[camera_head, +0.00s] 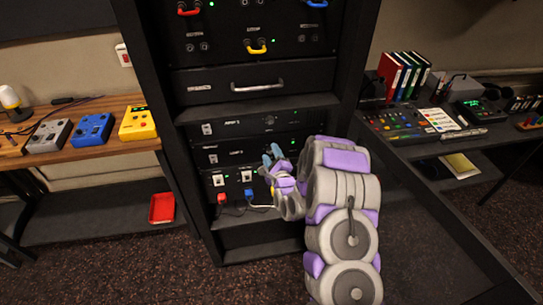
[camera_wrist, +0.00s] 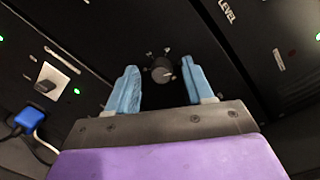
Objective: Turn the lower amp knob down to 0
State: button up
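The lower amp (camera_head: 222,156) is a black panel in the rack, below a similar upper amp (camera_head: 235,128). In the head view my gripper (camera_head: 271,157) is in front of the lower amp's right part and its knob is hidden there. In the wrist view a dark round knob (camera_wrist: 162,74) with a light pointer mark sits between the two blue fingertips of my gripper (camera_wrist: 159,68). The gripper is open, with one finger on each side of the knob. A gap shows at the left finger; the right finger is close to the knob, and I cannot tell whether it touches.
Below the amps are white switches (camera_head: 218,180) with red and blue plugs (camera_head: 222,198). A drawer with a metal handle (camera_head: 257,87) is above. A wooden bench with pedals (camera_head: 92,130) stands left, a desk with a mixer (camera_head: 390,124) right.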

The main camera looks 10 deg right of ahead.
grip_shut()
jog(key=shift+n, duration=0.3)
